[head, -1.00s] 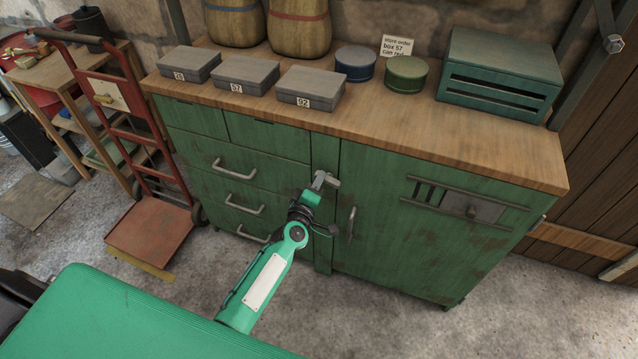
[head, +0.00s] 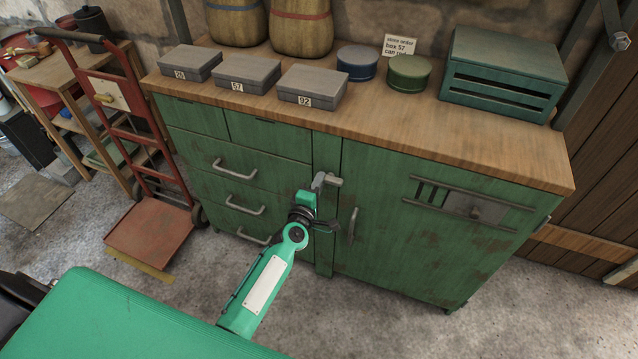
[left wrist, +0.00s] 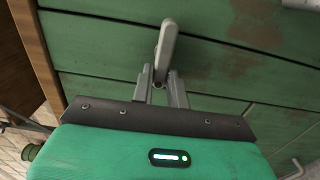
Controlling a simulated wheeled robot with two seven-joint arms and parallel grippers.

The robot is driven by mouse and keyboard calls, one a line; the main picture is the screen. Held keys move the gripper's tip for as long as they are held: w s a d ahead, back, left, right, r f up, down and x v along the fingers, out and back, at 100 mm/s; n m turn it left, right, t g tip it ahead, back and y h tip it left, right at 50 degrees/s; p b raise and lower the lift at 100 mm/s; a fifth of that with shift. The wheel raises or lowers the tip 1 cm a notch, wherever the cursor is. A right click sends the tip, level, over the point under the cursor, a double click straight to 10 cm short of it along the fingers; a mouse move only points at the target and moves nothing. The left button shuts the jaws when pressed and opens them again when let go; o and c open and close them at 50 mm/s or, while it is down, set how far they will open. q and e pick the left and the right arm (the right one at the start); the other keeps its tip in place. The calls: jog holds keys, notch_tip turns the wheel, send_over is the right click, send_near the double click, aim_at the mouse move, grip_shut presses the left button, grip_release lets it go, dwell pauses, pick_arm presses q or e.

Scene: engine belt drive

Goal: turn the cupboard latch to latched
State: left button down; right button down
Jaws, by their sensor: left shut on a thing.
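The cupboard latch (head: 333,181) is a small grey metal lever on the green cupboard front, at the upper part of the narrow strip beside the right door. In the head view it points to the right, toward the door's edge. My left gripper (head: 318,184) reaches it from the front left and is shut on it. In the left wrist view the latch lever (left wrist: 168,42) stands out from between the two fingertips of my left gripper (left wrist: 160,78). The gripped part is partly hidden by the fingers. My right gripper is not in view.
The green cupboard (head: 400,230) has a curved door handle (head: 352,224) right of my gripper and drawers with grey handles (head: 232,168) to the left. Boxes and tins stand on its wooden top (head: 440,135). A red hand truck (head: 150,235) stands at the left.

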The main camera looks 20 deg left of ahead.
pick_arm(q)
jog(key=c, duration=1.4)
grip_release()
jog(key=shift+s, duration=0.1)
